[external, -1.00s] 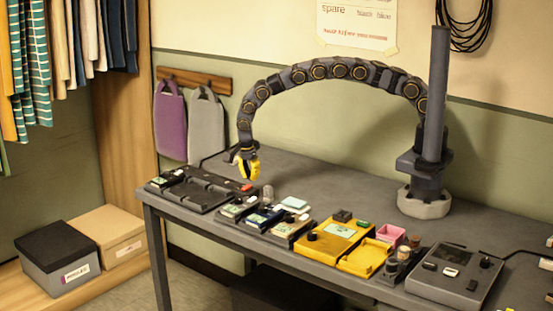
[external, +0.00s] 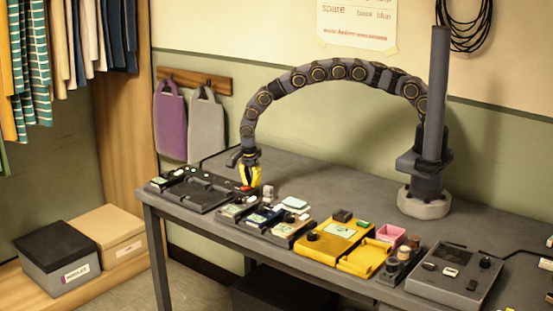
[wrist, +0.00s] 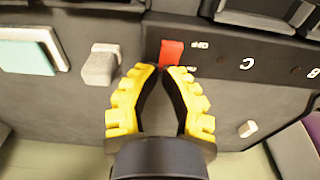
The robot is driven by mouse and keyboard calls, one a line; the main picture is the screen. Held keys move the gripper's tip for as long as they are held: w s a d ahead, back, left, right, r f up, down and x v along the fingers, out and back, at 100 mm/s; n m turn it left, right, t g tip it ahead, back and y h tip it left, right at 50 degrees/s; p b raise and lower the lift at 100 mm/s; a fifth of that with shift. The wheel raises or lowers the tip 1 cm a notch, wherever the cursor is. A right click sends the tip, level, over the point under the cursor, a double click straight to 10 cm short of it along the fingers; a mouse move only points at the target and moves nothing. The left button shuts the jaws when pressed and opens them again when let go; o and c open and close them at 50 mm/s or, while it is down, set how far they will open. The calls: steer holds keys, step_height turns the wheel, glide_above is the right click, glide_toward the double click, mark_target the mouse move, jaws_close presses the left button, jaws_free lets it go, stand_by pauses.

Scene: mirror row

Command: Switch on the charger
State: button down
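The charger is a long dark unit (external: 200,192) with slots at the left end of the table. Its dark panel (wrist: 225,68) fills the upper right of the wrist view, with letters C and B and the word OFF. A red switch (wrist: 171,52) sits on that panel beside OFF; it also shows in the external view (external: 245,188). My gripper (wrist: 162,69) has yellow fingers whose tips nearly meet, with nothing seen between them. The tips are right at the near edge of the red switch; I cannot tell whether they touch it. In the external view my gripper (external: 250,184) points down over the charger's right end.
A grey block (wrist: 100,66) stands just left of my fingers in the wrist view. Several small devices line the table's front, including a yellow box (external: 335,240), a pink container (external: 391,234) and a dark control box (external: 455,275).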

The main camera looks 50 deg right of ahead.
steer(key=shift+a, duration=0.1)
steer(key=shift+a+r, duration=0.4)
steer(key=shift+a, duration=0.2)
step_height(320, 180, up, 14)
steer(key=d, duration=0.2)
stand_by(0.3)
stand_by(0.4)
